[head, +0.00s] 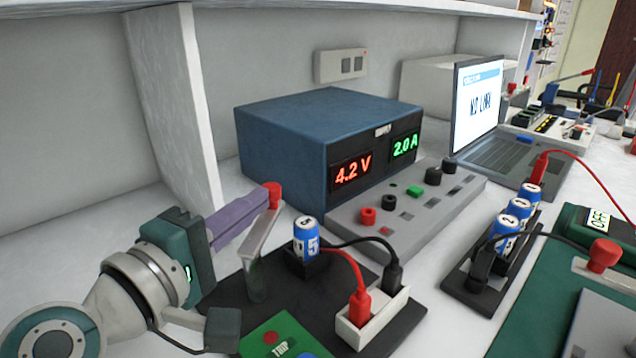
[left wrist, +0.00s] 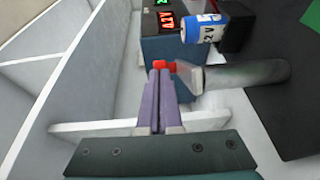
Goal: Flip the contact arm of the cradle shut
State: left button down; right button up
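The cradle (head: 303,265) is a black holder on a dark base plate, with a blue and white cell (head: 306,241) marked 5 standing in it. Its contact arm (head: 262,236) is a grey lever with a red knob (head: 272,194), raised on a post left of the cell and swung up away from it. My left gripper (head: 266,198) has its purple fingers together, tips at the red knob. In the left wrist view the knob (left wrist: 165,65) shows just beyond the fingertips (left wrist: 158,72); whether they touch is unclear. The cell also shows there (left wrist: 203,28). My right gripper is out of view.
A white terminal block (head: 372,322) with red and black plugs stands right of the cradle. A green panel (head: 275,338) is in front. A blue power supply (head: 300,140) reading 4.2 V and 2.0 A stands behind. A white divider (head: 180,90) rises behind my left gripper.

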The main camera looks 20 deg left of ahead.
pick_arm(q)
jog(key=shift+w+d+h, duration=0.1)
jog(key=shift+w+h, duration=0.05)
jog(key=shift+h, duration=0.15)
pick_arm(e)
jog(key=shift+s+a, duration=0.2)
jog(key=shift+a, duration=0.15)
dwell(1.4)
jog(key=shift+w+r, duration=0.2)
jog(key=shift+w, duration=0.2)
pick_arm(q)
jog(key=s, duration=1)
jog(key=shift+a+r, duration=0.25)
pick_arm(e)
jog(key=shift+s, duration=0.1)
